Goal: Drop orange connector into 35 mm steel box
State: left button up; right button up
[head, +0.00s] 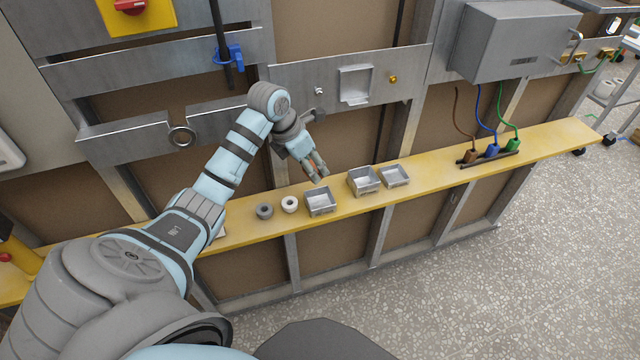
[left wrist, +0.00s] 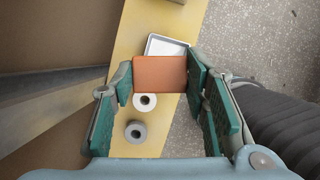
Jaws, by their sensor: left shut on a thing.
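My left gripper (head: 316,172) is shut on the orange connector (left wrist: 160,74), which shows as a flat orange block between the green-padded fingers in the left wrist view. In the head view, the fingers mostly hide it. The gripper is above the yellow ledge, just above and behind the nearest steel box (head: 320,208). Two more open steel boxes stand to its right, a middle one (head: 363,188) and a far one (head: 397,182). No readable mark tells which box is 35 mm. In the left wrist view, the connector partly covers an open box (left wrist: 165,41). My right gripper is out of view.
A grey ring (head: 265,211) and a white ring (head: 290,204) sit on the yellow ledge (head: 435,165) left of the boxes. Brown, blue and green wired connectors stand in a black holder (head: 490,158) farther right. A metal-framed wall stands behind.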

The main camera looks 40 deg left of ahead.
pick_arm(q)
jog(key=x, duration=0.1)
jog(key=b+x, duration=0.2)
jog(key=x, duration=0.1)
jog(key=shift+s+a+f, duration=0.25)
jog(key=shift+s+a, duration=0.05)
jog(key=shift+s, duration=0.05)
jog(key=shift+s+f+b, duration=0.1)
jog(key=shift+f+b, duration=0.2)
jog(key=shift+b, duration=0.1)
jog(key=shift+s, duration=0.2)
jog(key=shift+s+r, duration=0.15)
jog(key=shift+r, duration=0.1)
jog(key=o, duration=1)
jog(key=shift+f, duration=0.1)
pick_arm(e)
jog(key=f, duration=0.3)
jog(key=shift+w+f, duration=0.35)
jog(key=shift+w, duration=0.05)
